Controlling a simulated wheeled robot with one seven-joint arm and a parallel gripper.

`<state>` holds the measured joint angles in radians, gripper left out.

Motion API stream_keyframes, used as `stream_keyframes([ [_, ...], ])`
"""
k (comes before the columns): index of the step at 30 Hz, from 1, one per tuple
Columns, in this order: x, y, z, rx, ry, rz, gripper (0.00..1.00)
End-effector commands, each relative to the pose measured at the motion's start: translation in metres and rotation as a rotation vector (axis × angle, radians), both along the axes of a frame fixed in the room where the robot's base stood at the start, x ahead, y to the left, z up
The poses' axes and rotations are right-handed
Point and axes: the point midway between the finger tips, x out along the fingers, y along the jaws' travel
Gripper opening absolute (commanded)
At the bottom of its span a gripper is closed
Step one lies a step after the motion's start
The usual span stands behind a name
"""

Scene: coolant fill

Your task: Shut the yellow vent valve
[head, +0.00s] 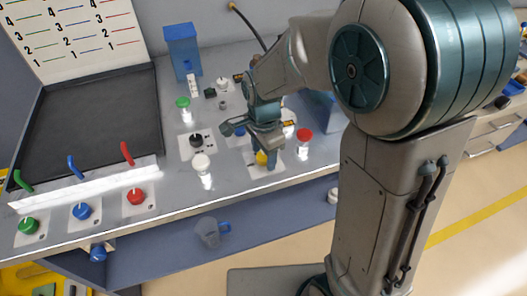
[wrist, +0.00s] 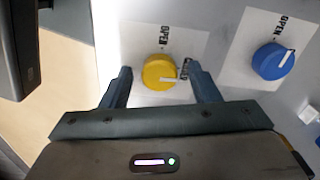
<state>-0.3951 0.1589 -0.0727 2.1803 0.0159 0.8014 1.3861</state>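The yellow vent valve (wrist: 159,73) is a round knob on a white plate in the wrist view. "OPEN" is printed above it in that view. A pale mark shows at its right side, near lettering partly covered by the right finger. My gripper (wrist: 160,80) is open, with one finger to each side of the knob in the picture. I cannot tell whether either finger touches it. In the head view the yellow valve (head: 262,158) is partly hidden by my gripper (head: 251,146), which is over the right part of the bench.
A blue knob (wrist: 270,62) is to the right in the wrist view. In the head view, white-capped (head: 201,164), red-capped (head: 304,137) and green-capped (head: 183,104) bottles stand nearby. A black knob (head: 196,141) is to the left. A jug (head: 210,232) is on the lower shelf.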

Motion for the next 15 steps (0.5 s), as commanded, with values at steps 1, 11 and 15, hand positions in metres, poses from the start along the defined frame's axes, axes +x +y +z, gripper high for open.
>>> stream_keyframes([
  [1, 0.000, 0.000, 0.000, 0.000, 0.001, 0.000, 0.56],
  [11, 0.001, 0.000, 0.036, 0.002, -0.006, 0.001, 0.56],
  [15, 0.001, 0.000, 0.069, 0.002, -0.006, 0.001, 0.56],
])
